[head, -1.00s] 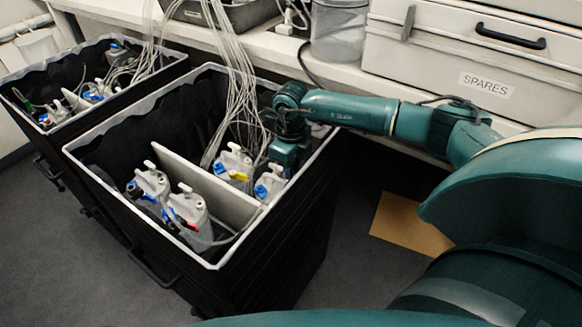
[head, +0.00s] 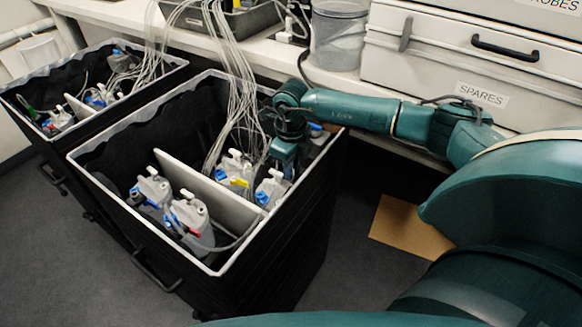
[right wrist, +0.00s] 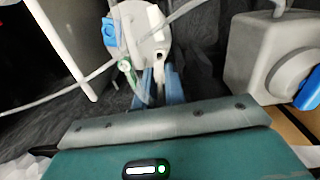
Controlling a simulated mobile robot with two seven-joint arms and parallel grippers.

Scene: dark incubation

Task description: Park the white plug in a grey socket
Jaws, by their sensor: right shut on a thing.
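My right gripper (head: 284,168) reaches down into the near black crate (head: 76,160), at its right side by a white-grey bottle (head: 271,188). In the right wrist view its blue fingers (right wrist: 160,88) are closed around a narrow pale piece, apparently the white plug (right wrist: 159,94), mostly hidden between them. Just beyond the fingertips is a bottle head (right wrist: 150,42) with a blue part (right wrist: 109,32) and a green ring-shaped piece (right wrist: 125,66). I cannot clearly make out a grey socket. My left gripper is not in view.
A pale divider (head: 215,196) splits the crate, with more bottles (head: 188,215) left of it. Thin tubes (head: 230,85) hang from the bench into the crate. A large bottle (right wrist: 268,55) stands close on the wrist view's right. A second crate (head: 165,75) stands behind left.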

